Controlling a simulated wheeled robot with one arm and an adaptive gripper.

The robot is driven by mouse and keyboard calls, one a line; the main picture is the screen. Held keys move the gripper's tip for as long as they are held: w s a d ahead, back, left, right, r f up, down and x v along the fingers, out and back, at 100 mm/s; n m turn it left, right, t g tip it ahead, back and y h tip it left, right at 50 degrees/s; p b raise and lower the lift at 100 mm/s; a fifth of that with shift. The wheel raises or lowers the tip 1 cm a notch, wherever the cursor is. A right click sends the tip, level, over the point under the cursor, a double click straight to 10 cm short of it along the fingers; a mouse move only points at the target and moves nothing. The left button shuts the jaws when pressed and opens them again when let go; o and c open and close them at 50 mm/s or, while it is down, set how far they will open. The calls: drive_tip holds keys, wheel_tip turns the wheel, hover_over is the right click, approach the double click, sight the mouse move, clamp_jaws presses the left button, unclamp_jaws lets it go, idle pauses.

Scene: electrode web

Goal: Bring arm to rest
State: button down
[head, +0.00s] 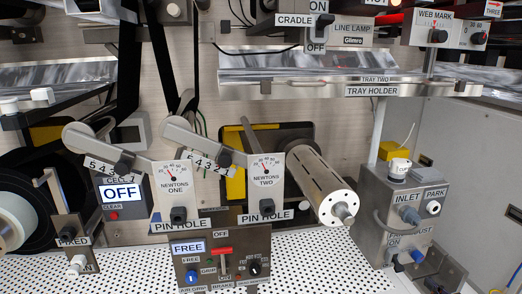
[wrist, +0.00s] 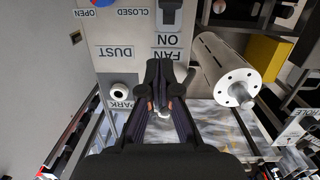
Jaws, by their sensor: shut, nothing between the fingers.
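My gripper (wrist: 159,72) shows in the wrist view, its dark fingers closed together with nothing between them. It is in front of the grey fan and dust box (wrist: 118,70), whose labels appear upside down there. The fingertips overlap the box's lower edge near the FAN and ON labels; I cannot tell whether they touch it. In the head view the same box (head: 377,220) stands at the right with INLET and PARK labels. I do not see my gripper or arm in the head view.
A slotted metal roller (head: 318,183) sticks out left of the box and is close beside my gripper in the wrist view (wrist: 221,66). Two Newton gauges and a control box (head: 222,258) stand further left. The tray holder (head: 350,91) runs above.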

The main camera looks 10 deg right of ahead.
drive_tip(key=w+d+r+g+h+p, duration=0.1)
drive_tip(key=w+r+g+h+p, duration=0.3)
drive_tip(key=r, duration=0.5)
drive_tip(key=s+a+r+m+g+h+p, duration=0.1)
drive_tip(key=a+r+g+p, duration=0.2)
drive_tip(key=r, duration=0.4)
drive_tip(key=s+a+r+g+p, duration=0.1)
drive_tip(key=a+r+p, duration=0.35)
drive_tip(key=r, duration=0.25)
drive_tip(key=s+a+r+m+g+h+p, duration=0.1)
drive_tip(key=a+r+g+p, duration=0.15)
drive_tip(key=r+p, duration=0.4)
drive_tip(key=s+a+r+g+y+p, duration=0.2)
drive_tip(key=s+a+r+p, duration=0.2)
drive_tip(key=s+a, duration=0.6)
drive_tip(key=s+a+r+n+g+y+p, duration=0.1)
drive_tip(key=s+a+r+g+y+p, duration=0.1)
drive_tip(key=s+a+r, duration=0.7)
drive_tip(key=s+a+r+g+y+p, duration=0.2)
drive_tip(key=s+a+r+g+p, duration=0.2)
drive_tip(key=s+a+r+p, duration=0.3)
drive_tip(key=s+a, duration=0.4)
drive_tip(key=a, duration=0.5)
